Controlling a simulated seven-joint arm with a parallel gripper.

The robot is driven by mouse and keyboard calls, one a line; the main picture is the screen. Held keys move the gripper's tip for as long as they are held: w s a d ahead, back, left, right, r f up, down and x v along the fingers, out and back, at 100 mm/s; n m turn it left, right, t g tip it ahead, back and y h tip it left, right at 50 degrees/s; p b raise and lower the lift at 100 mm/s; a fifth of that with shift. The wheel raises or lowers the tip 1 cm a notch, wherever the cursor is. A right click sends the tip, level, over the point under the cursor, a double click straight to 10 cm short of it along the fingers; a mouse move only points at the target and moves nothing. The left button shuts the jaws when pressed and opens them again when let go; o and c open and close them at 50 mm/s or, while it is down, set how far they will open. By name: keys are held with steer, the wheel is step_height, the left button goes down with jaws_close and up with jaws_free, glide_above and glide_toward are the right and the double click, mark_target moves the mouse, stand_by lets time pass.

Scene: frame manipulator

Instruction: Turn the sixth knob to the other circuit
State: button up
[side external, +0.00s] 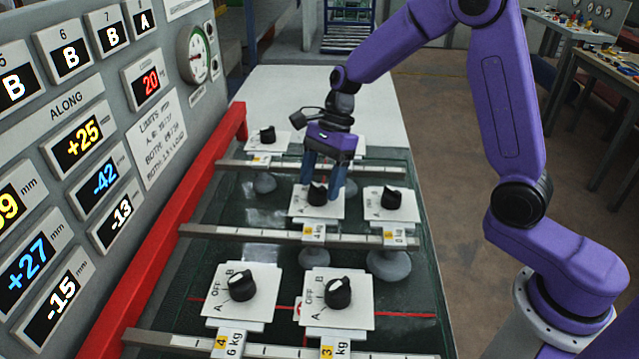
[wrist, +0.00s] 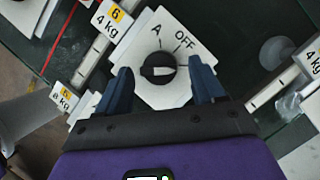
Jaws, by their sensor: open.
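The sixth knob (side external: 317,194) is black and sits on a white plate (side external: 300,211) in the middle row, left of another knob. In the wrist view the knob (wrist: 158,68) lies between my fingertips, with a yellow "6" tag (wrist: 115,13) beside its plate. A white line crosses it roughly sideways. "A" and "OFF" are printed above it; no "B" is visible there. The panel's "6" window (side external: 71,57) reads B. My gripper (side external: 323,180) points down, open, with its blue fingers on either side of the knob.
Knob 4 (side external: 242,285) and knob 3 (side external: 338,292) stand nearer the camera. A neighbouring knob (side external: 391,197) is right of the sixth. Metal rails (side external: 270,234) cross the dark bed. A red beam (side external: 165,262) and the display panel (side external: 150,125) border the left side.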

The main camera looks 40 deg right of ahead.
steer(key=shift+s+a+f, duration=0.1)
steer(key=shift+a+f, duration=0.1)
steer(key=shift+f, duration=0.4)
steer(key=c, duration=1)
